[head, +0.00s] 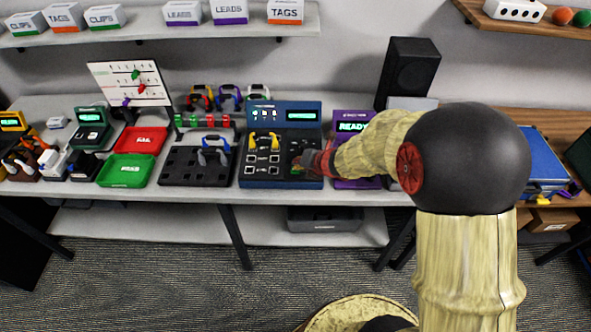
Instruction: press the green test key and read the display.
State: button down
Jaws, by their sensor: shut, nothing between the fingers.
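The blue tester (247,150) stands on the bench at the middle, with an upright back panel and a sloping front. Its small display (302,115) is lit with teal text too small to read. My gripper (299,163) is shut and empty, low over the right part of the tester's front. A little green shows right by the fingertips; I cannot tell whether it is the green test key or whether the fingers touch it. The gripper and arm cover part of the tester's right side.
A yellow-ended cable (264,141) lies on the tester's left part. A black tray (181,167) with a blue-ended cable is to its left, then red (142,140) and green (126,171) trays. A purple device (349,127) reading "READY" stands close on the right, partly behind my arm.

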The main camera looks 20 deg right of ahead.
dwell(0.4)
jog(key=shift+r+p, duration=0.6)
jog(key=shift+r, duration=0.1)
notch_tip(320, 180, up, 5)
jog(key=p, duration=0.4)
jog(key=shift+r, duration=0.1)
dwell(0.8)
